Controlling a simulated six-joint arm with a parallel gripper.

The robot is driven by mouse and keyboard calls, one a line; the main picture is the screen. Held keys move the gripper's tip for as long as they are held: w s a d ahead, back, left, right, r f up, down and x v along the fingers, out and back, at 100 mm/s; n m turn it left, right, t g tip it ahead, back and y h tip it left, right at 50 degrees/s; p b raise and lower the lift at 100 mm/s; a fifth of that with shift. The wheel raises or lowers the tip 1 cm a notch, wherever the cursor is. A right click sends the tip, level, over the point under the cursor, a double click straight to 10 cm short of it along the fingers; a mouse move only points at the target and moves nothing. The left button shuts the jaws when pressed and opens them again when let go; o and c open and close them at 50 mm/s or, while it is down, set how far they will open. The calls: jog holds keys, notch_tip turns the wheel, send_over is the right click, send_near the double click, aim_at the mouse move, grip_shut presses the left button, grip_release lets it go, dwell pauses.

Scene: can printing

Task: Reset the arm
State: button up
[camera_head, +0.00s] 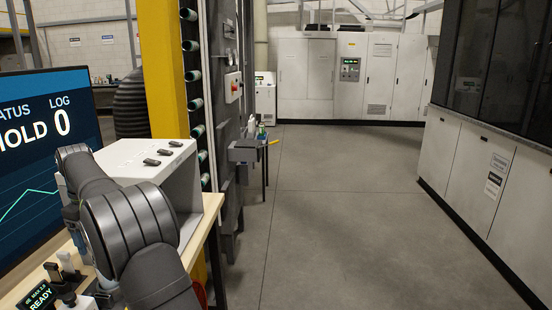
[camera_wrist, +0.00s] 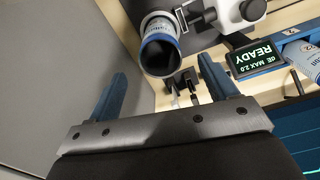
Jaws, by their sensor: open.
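In the wrist view my gripper (camera_wrist: 162,70) shows two blue fingers spread wide apart on a grey bar, with nothing between them. A blue-and-white can (camera_wrist: 160,27) is beyond the fingertips, its dark open end facing the camera. It looks apart from both fingers. In the head view my dark grey arm reaches over the wooden bench (camera_head: 212,212) at the lower left. My gripper is hidden or out of frame there.
A small READY display (camera_wrist: 262,58) and a second can (camera_wrist: 302,62) are at the wrist view's right. In the head view a monitor (camera_head: 40,130) and a white box (camera_head: 190,192) crowd the arm. The floor (camera_head: 330,210) to the right is clear.

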notch_tip(320, 180, up, 7)
notch_tip(320, 180, down, 16)
jog(key=shift+r, duration=2.1)
